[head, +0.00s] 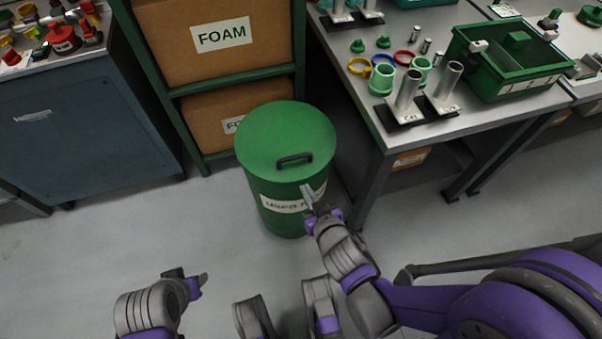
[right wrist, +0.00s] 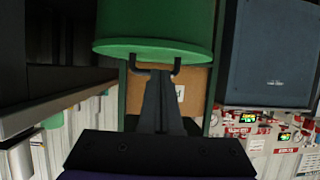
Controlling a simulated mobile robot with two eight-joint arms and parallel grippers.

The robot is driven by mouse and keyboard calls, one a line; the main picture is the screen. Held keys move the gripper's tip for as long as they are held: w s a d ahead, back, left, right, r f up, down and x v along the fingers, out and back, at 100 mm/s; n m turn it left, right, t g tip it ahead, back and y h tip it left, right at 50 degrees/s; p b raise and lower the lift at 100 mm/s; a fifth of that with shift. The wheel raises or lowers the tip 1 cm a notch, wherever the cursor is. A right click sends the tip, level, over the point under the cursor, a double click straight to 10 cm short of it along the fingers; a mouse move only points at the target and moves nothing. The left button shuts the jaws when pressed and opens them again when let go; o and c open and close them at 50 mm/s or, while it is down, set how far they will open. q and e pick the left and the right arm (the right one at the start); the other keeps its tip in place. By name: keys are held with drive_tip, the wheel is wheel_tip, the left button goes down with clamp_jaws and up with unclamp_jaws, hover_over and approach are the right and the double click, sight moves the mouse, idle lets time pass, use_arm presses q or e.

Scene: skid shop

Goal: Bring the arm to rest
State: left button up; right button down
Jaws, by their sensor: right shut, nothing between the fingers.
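My right gripper (head: 307,193) is shut and empty, in front of the green lidded bin (head: 284,205) and just below the lid's dark handle (head: 294,160) in the head view. In the right wrist view its closed fingers (right wrist: 158,85) point at the lid handle (right wrist: 155,68), close to it; I cannot tell whether they touch. The lid (head: 270,130) sits on the bin. The bin's white label is partly hidden behind the right gripper. My left gripper (head: 202,281) is low at the bottom left, over the floor; its jaws are too unclear to judge.
A grey workbench (head: 440,135) with a green crate (head: 480,75) and metal cylinders (head: 408,88) stands right of the bin. A green rack with a FOAM box (head: 200,60) is behind. A blue cabinet (head: 80,130) stands left. Floor (head: 130,225) at front left is clear.

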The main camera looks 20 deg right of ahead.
drive_tip(key=s+d+r+g+h, duration=0.1)
drive_tip(key=s+d+g, duration=0.2)
drive_tip(key=s+g, duration=0.3)
drive_tip(key=s+d+g, duration=0.2)
drive_tip(key=s+g, duration=0.1)
drive_tip(key=s, duration=0.5)
use_arm(q)
wheel_tip(320, 180, up, 29)
drive_tip(key=t+p, duration=0.1)
drive_tip(key=p, duration=2.5)
drive_tip(key=shift+w+r+p, duration=0.15)
drive_tip(key=shift+w+p, duration=0.2)
use_arm(e)
wheel_tip(320, 180, up, 29)
drive_tip(key=w+t, duration=0.1)
drive_tip(key=shift+m, duration=0.4)
use_arm(q)
drive_tip(key=shift+s, duration=0.1)
use_arm(e)
drive_tip(key=shift+d, duration=0.1)
